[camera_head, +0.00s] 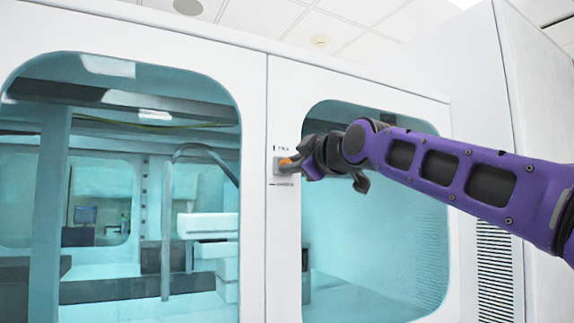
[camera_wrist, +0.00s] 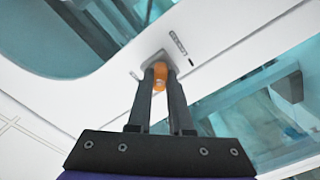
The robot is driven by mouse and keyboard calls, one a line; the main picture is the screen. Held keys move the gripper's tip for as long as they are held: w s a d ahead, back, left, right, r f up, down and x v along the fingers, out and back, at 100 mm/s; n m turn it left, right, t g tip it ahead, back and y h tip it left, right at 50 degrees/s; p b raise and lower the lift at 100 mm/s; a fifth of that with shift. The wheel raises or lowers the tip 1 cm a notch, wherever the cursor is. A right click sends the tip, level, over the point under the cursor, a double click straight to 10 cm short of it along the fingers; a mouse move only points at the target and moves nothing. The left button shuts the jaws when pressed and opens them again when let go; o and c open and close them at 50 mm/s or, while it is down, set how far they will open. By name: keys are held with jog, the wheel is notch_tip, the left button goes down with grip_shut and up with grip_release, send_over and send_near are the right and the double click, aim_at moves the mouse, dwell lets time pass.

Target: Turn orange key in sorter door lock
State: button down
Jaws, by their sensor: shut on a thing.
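The orange key (camera_wrist: 160,76) sits at the grey door lock (camera_wrist: 156,58) on the white frame of the sorter door. My gripper (camera_wrist: 161,84) is shut on the key, one finger on each side of it. In the head view a bit of the orange key (camera_head: 285,161) shows at the lock plate (camera_head: 280,167), and my gripper (camera_head: 292,163) reaches it from the right. The fingers hide part of the key, and I cannot tell how deep it sits or how far it is turned.
The white sorter cabinet has a large left window (camera_head: 120,110) and a right window (camera_head: 375,250), with machinery behind the left one. My purple arm spans the right door. A white cabinet side with vents (camera_head: 495,260) stands at the right. Small printed marks flank the lock.

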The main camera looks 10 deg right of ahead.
jog(key=shift+n, duration=1.6)
jog(key=shift+n, duration=1.6)
jog(key=shift+n, duration=0.4)
jog(key=c, duration=1.2)
grip_release()
jog(key=shift+n, duration=0.3)
jog(key=o, duration=0.5)
jog(key=shift+c, duration=0.2)
